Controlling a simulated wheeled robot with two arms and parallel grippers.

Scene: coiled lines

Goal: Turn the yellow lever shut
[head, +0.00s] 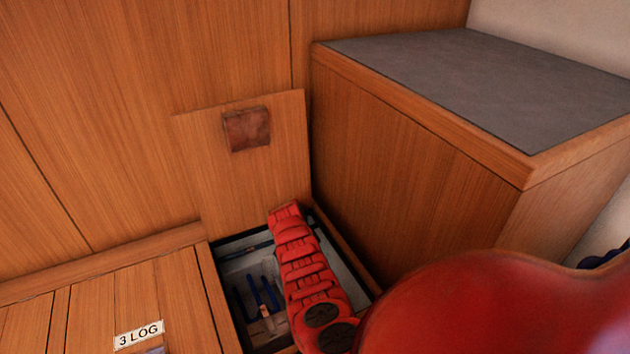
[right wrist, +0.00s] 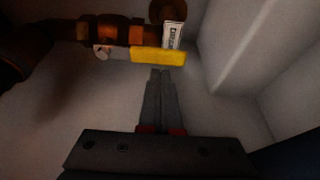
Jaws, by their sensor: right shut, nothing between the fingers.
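The yellow lever (right wrist: 158,55) shows in the right wrist view as a flat bar with a grey metal end at its left. It lies roughly along the brownish valve body (right wrist: 115,30), in front of it. My right gripper (right wrist: 160,72) is shut and empty, its fingertips just below the lever's middle in the picture; I cannot tell whether they touch it. In the head view my red right arm reaches into the open floor locker (head: 228,310), and its gripper is hidden there. The lever cannot be made out in the head view. My left gripper is in neither view.
A white printed tag (right wrist: 173,35) hangs behind the lever. Pale walls close in on the right in the wrist view. Blue items (head: 264,292) lie in the locker. A raised hatch lid (head: 250,180) leans behind; a wooden box with a grey top (head: 490,90) stands right.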

